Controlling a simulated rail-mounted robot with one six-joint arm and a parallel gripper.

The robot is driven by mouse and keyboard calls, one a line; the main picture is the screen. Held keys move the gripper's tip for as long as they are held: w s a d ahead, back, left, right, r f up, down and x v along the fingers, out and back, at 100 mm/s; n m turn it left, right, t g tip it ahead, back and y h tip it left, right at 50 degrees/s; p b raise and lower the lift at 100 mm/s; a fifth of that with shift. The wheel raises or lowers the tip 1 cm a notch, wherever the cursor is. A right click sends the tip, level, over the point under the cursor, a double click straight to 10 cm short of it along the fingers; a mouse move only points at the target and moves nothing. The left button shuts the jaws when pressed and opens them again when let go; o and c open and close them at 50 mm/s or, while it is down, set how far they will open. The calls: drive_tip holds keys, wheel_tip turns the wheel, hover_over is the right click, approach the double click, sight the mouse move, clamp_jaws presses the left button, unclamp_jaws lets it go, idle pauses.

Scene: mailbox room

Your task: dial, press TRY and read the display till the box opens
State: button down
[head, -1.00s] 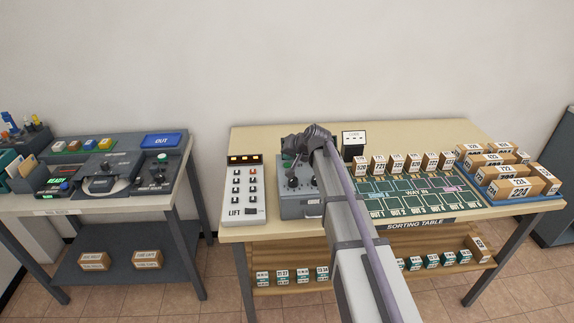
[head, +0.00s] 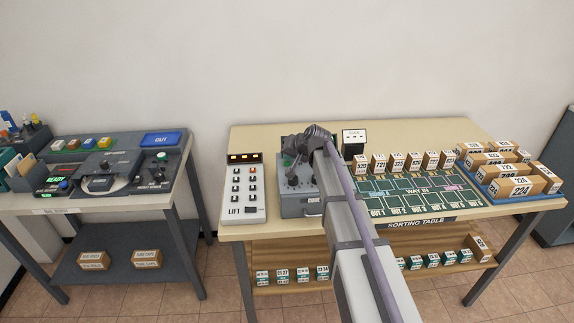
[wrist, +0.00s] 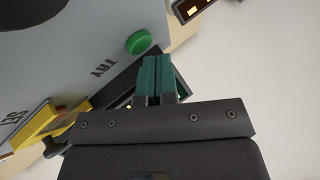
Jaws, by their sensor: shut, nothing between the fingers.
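The grey code box (head: 300,206) stands on the sorting table, left of my arm, with dark knobs on its top. Its top panel (wrist: 75,65) fills the left of the wrist view, with a green button (wrist: 138,42) beside the word TRY and part of a dark round dial (wrist: 60,14). My gripper (wrist: 152,60) has its teal fingers together and empty, close beside the green button in the picture. I cannot tell whether they touch anything. A dark-framed part (wrist: 184,88), perhaps the display, is mostly hidden behind the fingers; no reading shows.
A yellow part (wrist: 50,126) lies at the panel's edge. The LIFT panel (head: 243,190) with lit digits stands left of the box. Another desk (head: 100,202) is at the left.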

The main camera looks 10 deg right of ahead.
sight(289, 162)
drive_tip(key=shift+f+b, duration=0.35)
drive_tip(key=shift+f, duration=0.1)
idle(0.6)
drive_tip(key=shift+r+p, duration=0.85)
drive_tip(key=shift+r, duration=0.05)
wheel_tip(289, 162, up, 5)
drive_tip(key=p, duration=0.5)
idle(0.5)
